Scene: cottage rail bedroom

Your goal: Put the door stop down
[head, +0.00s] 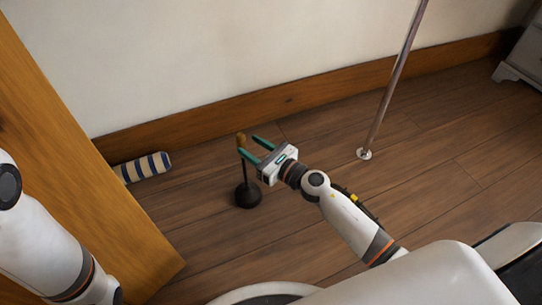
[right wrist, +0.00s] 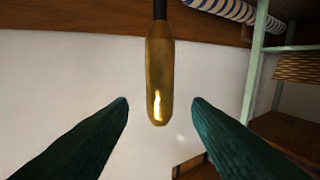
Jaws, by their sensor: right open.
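The door stop (head: 247,196) stands upright on the wooden floor, with a round black base, a thin dark rod and a brass grip on top. The brass grip (right wrist: 159,75) hangs down from the top of the right wrist view, which looks upside down. My right gripper (head: 247,145) is open around the brass grip's level. In the right wrist view its two green fingers (right wrist: 160,102) are spread on either side of the grip, with a gap on both sides. My left arm shows at the left edge of the head view, but its gripper is out of view.
A wooden door-like panel (head: 75,140) stands at the left. A blue-and-white striped roll (head: 143,167) lies by the skirting board behind it. A metal pole (head: 388,90) meets the floor right of my gripper. White furniture (head: 525,60) stands far right. Floor between is clear.

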